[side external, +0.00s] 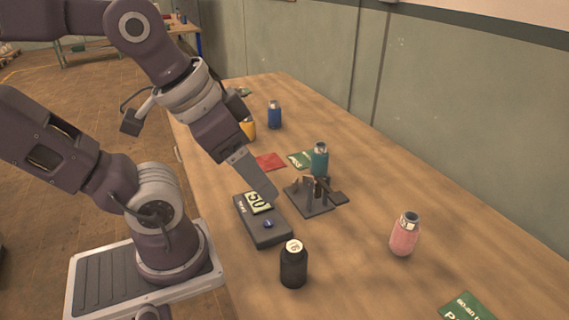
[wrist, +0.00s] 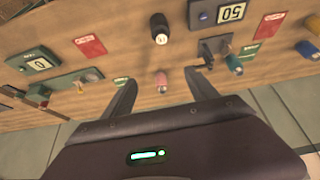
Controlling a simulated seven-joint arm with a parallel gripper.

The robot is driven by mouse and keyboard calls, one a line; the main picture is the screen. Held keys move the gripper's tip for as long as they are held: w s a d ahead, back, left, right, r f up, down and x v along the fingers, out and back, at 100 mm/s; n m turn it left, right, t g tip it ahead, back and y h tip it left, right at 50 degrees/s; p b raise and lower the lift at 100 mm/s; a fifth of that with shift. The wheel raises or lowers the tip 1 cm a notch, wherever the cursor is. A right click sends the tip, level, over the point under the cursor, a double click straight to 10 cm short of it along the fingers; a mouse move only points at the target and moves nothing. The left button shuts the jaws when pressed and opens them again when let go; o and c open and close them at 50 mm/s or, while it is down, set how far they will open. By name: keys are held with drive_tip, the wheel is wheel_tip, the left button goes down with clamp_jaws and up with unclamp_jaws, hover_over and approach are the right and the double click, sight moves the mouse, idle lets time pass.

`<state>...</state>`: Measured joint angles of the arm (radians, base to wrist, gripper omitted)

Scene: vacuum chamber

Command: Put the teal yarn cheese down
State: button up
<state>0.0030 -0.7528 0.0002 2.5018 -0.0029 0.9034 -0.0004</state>
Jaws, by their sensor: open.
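The teal yarn cheese (side external: 320,158) stands upright at a small dark metal fixture (side external: 312,208); whether it rests on it or just behind it I cannot tell. In the wrist view the teal cheese (wrist: 234,65) shows beside the fixture (wrist: 213,46), right of my fingers. My gripper (side external: 270,192) is open and empty, above the table left of the fixture in the side view. Its two spread fingers (wrist: 160,78) also show in the wrist view, apart from the teal cheese.
A dark box with a number display (side external: 262,224) lies left of the fixture. A black cheese (side external: 293,266) and a pink cheese (side external: 404,236) stand nearer the front. Blue (side external: 274,115) and yellow (side external: 248,129) cheeses stand farther back. A red card (side external: 270,162) lies flat. The right front table is mostly clear.

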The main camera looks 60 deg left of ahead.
drive_tip(key=t+y, duration=0.3)
drive_tip(key=t, duration=0.3)
hover_over(315, 148)
drive_tip(key=s+d, duration=0.1)
drive_tip(key=d, duration=0.1)
wheel_tip(315, 148, down, 13)
drive_tip(key=s+f+t+h, duration=0.1)
drive_tip(key=f, duration=0.1)
drive_tip(key=s+a+f+t+h, duration=0.1)
drive_tip(key=f, duration=0.2)
drive_tip(key=s+f+t+h, duration=0.1)
drive_tip(key=f, duration=0.2)
drive_tip(key=shift+s+a+f, duration=0.2)
drive_tip(key=shift+s+a, duration=0.05)
drive_tip(key=shift+a, duration=0.1)
drive_tip(key=x, duration=0.6)
drive_tip(key=shift+w+a, duration=0.15)
drive_tip(key=shift+w, duration=0.25)
drive_tip(key=shift+f, duration=0.1)
clamp_jaws()
